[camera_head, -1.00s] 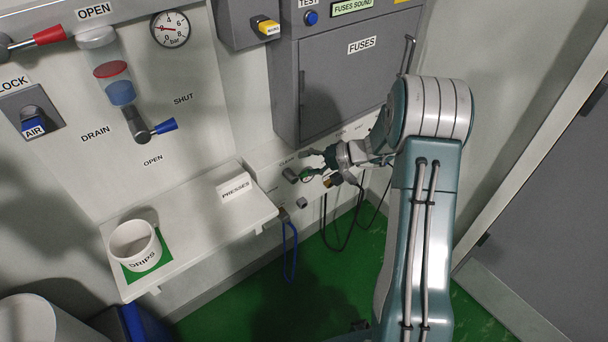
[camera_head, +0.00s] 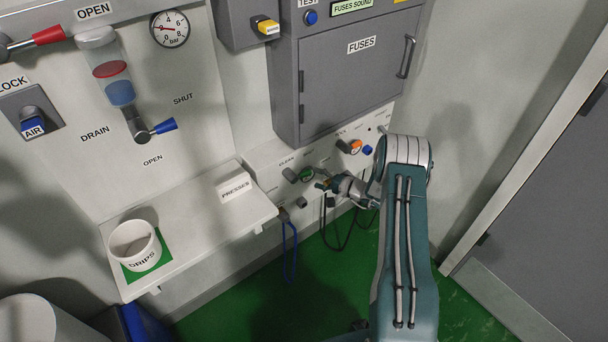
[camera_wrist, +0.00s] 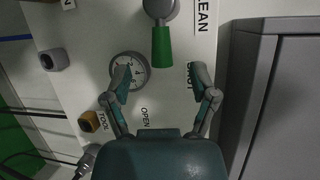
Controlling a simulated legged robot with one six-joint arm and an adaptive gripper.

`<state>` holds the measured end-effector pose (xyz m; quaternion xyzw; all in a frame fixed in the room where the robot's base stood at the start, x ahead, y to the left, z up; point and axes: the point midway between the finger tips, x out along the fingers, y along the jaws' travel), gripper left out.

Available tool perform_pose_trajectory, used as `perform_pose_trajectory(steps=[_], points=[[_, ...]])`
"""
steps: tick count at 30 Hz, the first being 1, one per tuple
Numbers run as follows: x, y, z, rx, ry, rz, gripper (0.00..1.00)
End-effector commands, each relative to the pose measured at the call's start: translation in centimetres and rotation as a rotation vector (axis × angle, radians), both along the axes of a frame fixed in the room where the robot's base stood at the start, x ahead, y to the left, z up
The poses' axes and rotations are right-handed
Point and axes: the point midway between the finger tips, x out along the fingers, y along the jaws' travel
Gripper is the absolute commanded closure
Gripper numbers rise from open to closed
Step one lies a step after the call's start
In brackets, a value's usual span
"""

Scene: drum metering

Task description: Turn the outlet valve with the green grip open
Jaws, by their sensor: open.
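The outlet valve with the green grip (camera_wrist: 162,46) is at the top middle of the wrist view, beside the CLEAN label. Its grip points down the picture, towards my gripper. In the head view, the green grip (camera_head: 306,174) is small on the low panel, partly crowded by my gripper. My gripper (camera_wrist: 162,80) is open and empty; its two fingers stand apart, left and right, just short of the grip's end. In the head view my gripper (camera_head: 321,181) is just right of the valve. An OPEN label (camera_wrist: 145,117) shows between the fingers; another label is partly hidden by the right finger.
A round gauge (camera_wrist: 130,72) lies behind the left finger. A grey fitting (camera_wrist: 54,59) and a yellow-brown one (camera_wrist: 90,121) sit to the left. The grey fuse cabinet (camera_head: 345,75) overhangs the low panel. A white shelf (camera_head: 190,225) juts out at left.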

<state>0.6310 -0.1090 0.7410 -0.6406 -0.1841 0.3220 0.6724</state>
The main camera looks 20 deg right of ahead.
Motion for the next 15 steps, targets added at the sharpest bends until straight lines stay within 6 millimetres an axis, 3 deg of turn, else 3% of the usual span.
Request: perform_pose_trajectory(steps=[7, 15], points=[[3.0, 2.9, -0.7, 0.000, 0.001, 0.003, 0.25], [4.1, 3.8, -0.9, 0.000, 0.001, 0.002, 0.25]])
